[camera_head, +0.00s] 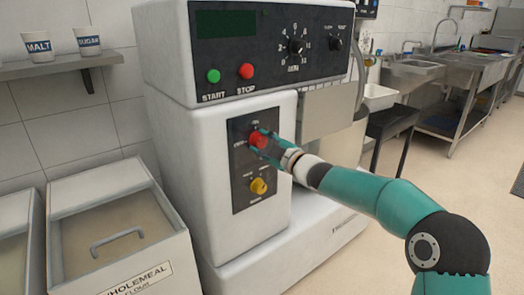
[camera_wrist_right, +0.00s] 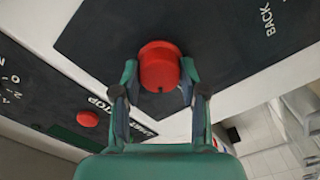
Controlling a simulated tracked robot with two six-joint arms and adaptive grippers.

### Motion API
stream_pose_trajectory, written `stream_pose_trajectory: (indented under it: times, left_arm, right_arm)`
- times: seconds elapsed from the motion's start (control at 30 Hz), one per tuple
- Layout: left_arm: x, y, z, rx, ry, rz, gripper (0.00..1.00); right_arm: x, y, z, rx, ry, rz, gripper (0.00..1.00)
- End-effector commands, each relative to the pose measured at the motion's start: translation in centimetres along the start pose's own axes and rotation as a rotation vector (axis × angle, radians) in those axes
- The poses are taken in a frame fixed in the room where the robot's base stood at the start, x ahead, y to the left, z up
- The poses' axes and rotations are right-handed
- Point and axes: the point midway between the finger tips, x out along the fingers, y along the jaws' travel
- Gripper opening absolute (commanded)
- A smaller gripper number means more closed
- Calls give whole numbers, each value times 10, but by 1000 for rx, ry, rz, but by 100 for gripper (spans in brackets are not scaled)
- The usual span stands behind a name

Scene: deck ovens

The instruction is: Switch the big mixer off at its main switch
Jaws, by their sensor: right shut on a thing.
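The big mixer (camera_head: 215,150) is a white machine in the middle of the head view. Its main switch is a red round knob (camera_head: 257,139) on the dark lower panel, above a yellow knob (camera_head: 259,186). My right gripper (camera_head: 264,140) is shut on the red knob, reaching in from the right. In the right wrist view the red knob (camera_wrist_right: 158,66) sits between the two fingers, with a small dark mark near its lower edge. The lettering around the knob is too small or covered to read surely. My left gripper is not in view.
The upper panel has a green START button (camera_head: 213,76), a red STOP button (camera_head: 246,71) and a black dial (camera_head: 296,46). A flour bin (camera_head: 120,228) stands at lower left. Cups stand on a shelf (camera_head: 60,66). Floor at right is clear.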

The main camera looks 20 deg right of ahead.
Motion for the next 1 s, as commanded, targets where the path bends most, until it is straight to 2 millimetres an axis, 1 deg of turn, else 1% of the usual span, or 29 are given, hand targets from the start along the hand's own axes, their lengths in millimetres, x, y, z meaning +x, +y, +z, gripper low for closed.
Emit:
stream_pose_trajectory:
  times: [0.03, 0.5, 0.73, 1.0]
  left_arm:
    - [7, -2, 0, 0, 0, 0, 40]
    - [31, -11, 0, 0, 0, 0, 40]
    - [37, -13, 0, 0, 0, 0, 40]
    - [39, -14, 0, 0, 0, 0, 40]
  right_arm:
    - [1, -6, 0, -45, 4, -4, 8]
    - [1, -9, 0, -462, 6, -7, 8]
    - [1, -9, 0, -592, 6, -9, 8]
    - [2, -10, 0, -657, 8, -12, 8]
